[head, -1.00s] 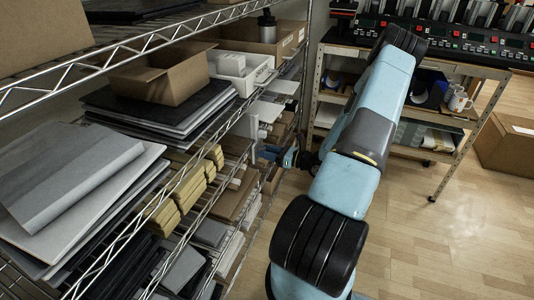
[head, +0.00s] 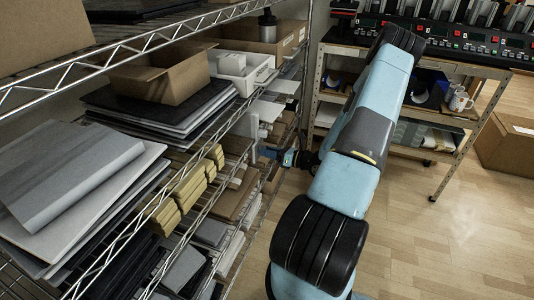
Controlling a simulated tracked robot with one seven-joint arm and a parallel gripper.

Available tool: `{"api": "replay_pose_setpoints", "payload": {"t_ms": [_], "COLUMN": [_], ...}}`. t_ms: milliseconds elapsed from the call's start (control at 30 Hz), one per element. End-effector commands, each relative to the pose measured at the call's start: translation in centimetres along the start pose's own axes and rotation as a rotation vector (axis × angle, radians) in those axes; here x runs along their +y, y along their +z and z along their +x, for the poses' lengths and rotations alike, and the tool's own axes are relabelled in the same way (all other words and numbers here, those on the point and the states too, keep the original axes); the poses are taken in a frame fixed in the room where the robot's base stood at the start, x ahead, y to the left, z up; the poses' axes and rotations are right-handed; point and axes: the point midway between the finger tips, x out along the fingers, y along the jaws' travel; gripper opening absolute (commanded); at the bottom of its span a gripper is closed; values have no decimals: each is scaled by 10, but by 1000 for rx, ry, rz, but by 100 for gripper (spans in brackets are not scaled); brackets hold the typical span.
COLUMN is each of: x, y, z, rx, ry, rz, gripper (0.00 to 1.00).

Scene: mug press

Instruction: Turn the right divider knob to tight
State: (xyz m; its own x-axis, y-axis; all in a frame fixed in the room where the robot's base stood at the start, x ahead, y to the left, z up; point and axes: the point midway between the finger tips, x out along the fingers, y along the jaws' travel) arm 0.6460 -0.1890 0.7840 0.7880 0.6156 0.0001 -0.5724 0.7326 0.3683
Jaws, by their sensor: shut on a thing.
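My gripper (head: 287,158) shows small and dark to the left of my arm, at the right end of the wire shelving. It points left toward a white upright plate (head: 254,133) at the shelf's end. It is shut on the right divider knob, which is too small and too covered by the gripper to make out. The knob's marking and angle cannot be read from here.
Wire shelving (head: 190,40) with boards and boxes fills the left. A steel cart (head: 470,130) with mugs and a press machine (head: 465,40) stands behind my arm. A cardboard box (head: 508,148) is at the far right. The wooden floor at the lower right is clear.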

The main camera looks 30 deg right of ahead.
Motion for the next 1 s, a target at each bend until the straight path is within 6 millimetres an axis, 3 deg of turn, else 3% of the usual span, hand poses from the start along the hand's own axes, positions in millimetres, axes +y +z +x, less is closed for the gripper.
{"api": "replay_pose_setpoints", "payload": {"t_ms": [1000], "x": [-3], "y": [0], "z": [-2], "rx": [-1], "ry": [-7], "rz": [895], "gripper": [3]}}
